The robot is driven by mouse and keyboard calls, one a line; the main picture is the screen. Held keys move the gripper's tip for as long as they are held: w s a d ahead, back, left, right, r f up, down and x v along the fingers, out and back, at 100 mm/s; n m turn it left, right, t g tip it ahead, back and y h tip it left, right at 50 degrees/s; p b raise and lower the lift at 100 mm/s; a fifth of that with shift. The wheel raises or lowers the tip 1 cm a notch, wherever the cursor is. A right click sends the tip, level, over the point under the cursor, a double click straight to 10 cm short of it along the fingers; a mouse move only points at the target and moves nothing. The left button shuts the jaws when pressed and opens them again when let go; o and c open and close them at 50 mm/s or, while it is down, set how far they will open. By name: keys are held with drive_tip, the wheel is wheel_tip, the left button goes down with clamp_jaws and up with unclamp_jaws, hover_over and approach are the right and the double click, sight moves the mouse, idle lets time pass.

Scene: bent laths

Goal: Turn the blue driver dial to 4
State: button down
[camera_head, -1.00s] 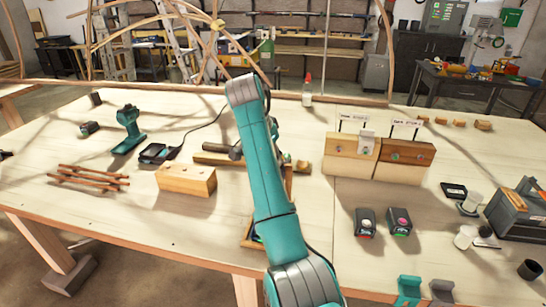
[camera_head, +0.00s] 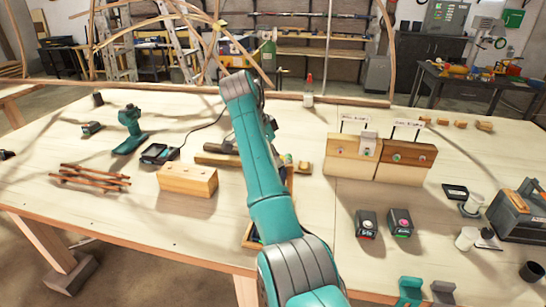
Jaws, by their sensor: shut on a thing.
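A teal-blue cordless driver (camera_head: 130,128) stands upright on the left part of the wooden bench (camera_head: 100,215). Its dial is too small to read in this view. My arm rises from the bottom of the picture and bends at the top near the middle of the bench. Its far end goes down behind the upper link, so my gripper and whatever it touches are hidden. A small dark part and a bit of yellow-green show at the link's right edge, too small to make out. The driver stands well to the left of my arm.
A charger (camera_head: 159,153) with a cable, a wooden block (camera_head: 187,181) and stacked thin sticks (camera_head: 92,178) lie left of my arm. Two wooden stands (camera_head: 352,147) (camera_head: 408,155) and two battery-like packs (camera_head: 367,224) (camera_head: 400,223) are right. A red-capped bottle (camera_head: 308,92) stands behind.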

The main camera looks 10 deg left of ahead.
drive_tip(key=shift+a, duration=0.1)
drive_tip(key=c, duration=1.1)
unclamp_jaws()
drive_tip(key=shift+c, duration=0.2)
